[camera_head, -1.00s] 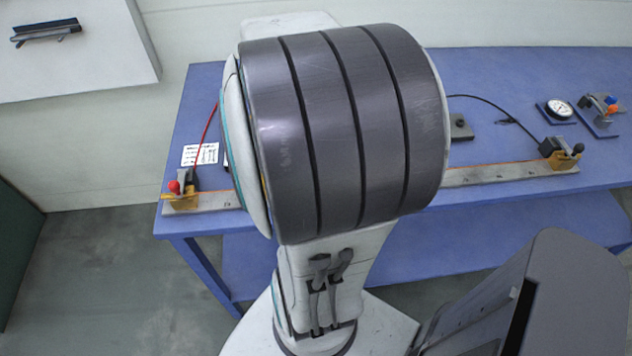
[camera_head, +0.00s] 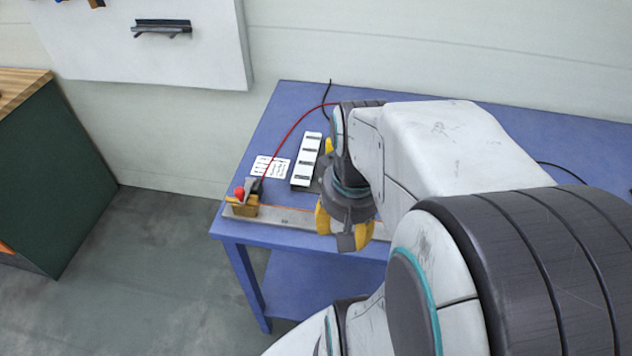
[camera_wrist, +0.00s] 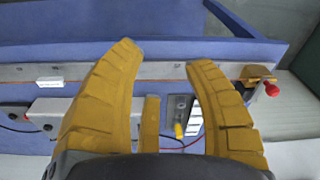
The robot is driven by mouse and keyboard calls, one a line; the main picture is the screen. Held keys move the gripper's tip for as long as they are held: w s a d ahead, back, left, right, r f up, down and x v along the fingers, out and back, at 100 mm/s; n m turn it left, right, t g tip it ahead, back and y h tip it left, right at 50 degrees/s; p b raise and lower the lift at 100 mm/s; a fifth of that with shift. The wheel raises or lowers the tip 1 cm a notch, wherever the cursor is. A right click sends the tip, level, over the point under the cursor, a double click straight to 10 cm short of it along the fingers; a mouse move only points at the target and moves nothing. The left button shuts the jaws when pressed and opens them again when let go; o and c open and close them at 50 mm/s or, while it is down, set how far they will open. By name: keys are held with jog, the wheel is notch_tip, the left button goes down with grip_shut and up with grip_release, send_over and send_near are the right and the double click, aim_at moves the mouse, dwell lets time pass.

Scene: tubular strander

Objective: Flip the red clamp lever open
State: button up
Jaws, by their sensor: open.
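The red clamp lever (camera_head: 239,192) has a round red knob and sits on a yellow clamp body (camera_head: 245,209) at the left end of a metal rail (camera_head: 293,216). In the wrist view the red knob (camera_wrist: 271,90) is at the right, beside its yellow clamp body (camera_wrist: 257,75). My gripper (camera_head: 343,233) has yellow fingers spread apart, empty, to the right of the clamp at the rail. In the wrist view my gripper (camera_wrist: 163,57) is open, with the clamp beyond the right finger and no contact with it. The lever's exact angle is hard to tell.
A white power strip (camera_head: 306,160) and a printed card (camera_head: 270,167) lie behind the rail on the blue table (camera_head: 272,125). A red cable (camera_head: 290,135) arcs from near the clamp to behind my arm. A green cabinet (camera_head: 62,170) stands left, with open floor between.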

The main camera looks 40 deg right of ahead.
jog(key=w+a+r+n+t, duration=0.1)
jog(key=a+r+n+t, duration=0.2)
jog(key=a+n, duration=0.3)
jog(key=shift+w+a+r+y, duration=0.3)
jog(key=shift+a+r, duration=0.35)
jog(key=shift+a, duration=1.1)
jog(key=shift+d, duration=0.1)
